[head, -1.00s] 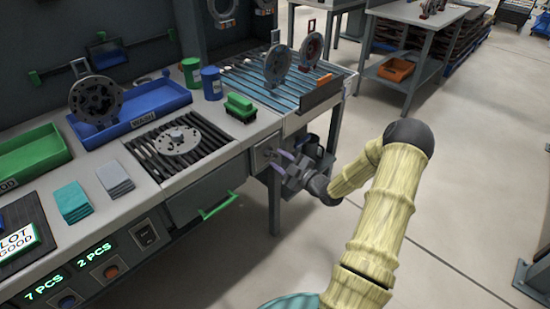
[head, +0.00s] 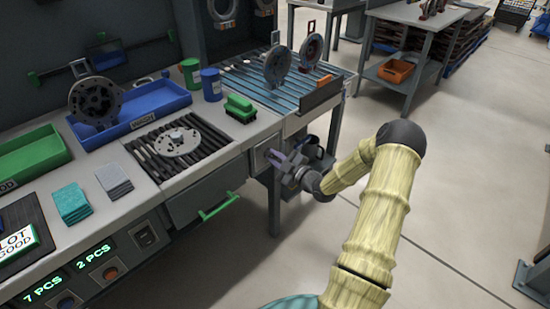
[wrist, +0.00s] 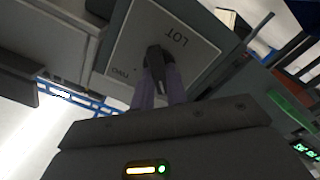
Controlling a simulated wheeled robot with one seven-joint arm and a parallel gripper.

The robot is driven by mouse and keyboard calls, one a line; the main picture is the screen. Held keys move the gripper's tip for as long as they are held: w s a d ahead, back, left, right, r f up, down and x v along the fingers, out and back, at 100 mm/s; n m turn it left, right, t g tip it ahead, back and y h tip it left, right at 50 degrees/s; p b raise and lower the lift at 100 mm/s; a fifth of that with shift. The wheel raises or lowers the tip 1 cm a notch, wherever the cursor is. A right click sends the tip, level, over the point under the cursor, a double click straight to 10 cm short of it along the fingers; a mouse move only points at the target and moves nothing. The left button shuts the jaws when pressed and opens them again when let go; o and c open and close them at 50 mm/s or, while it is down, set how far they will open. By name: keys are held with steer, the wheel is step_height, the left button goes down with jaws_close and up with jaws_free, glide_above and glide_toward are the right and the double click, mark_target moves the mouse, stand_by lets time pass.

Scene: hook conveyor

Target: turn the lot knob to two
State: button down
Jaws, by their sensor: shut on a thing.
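The lot knob (wrist: 155,60) is a dark knob on a light plate (wrist: 190,70) marked LOT and TWO in the wrist view. My gripper (wrist: 159,80) is shut on the knob, with a purple finger on either side of it. The TWO mark lies to the knob's left in that view. The knob's exact setting is hard to tell because the fingers partly cover it. In the head view my gripper (head: 277,157) is at the plate on the bench's front face, and the knob is hidden there.
A drawer with a green handle (head: 218,207) is left of the plate. Above are a slatted rack (head: 250,75), a green block (head: 239,107) and a grate (head: 150,150) with a metal disc.

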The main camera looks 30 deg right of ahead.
steer(key=m+p, duration=0.1)
steer(key=m, duration=0.3)
steer(key=shift+d+r+p, duration=0.1)
steer(key=shift+r+p, duration=0.05)
steer(key=shift+p, duration=0.2)
steer(key=shift+w+d+m+p, duration=0.15)
steer(key=shift+m+p, duration=0.95)
steer(key=shift+m, duration=2.35)
steer(key=shift+s+d+m+p, duration=0.15)
steer(key=shift+m+p, duration=0.95)
steer(key=shift+m, duration=2.35)
steer(key=shift+w, duration=0.1)
steer(key=c, duration=1.4)
jaws_free()
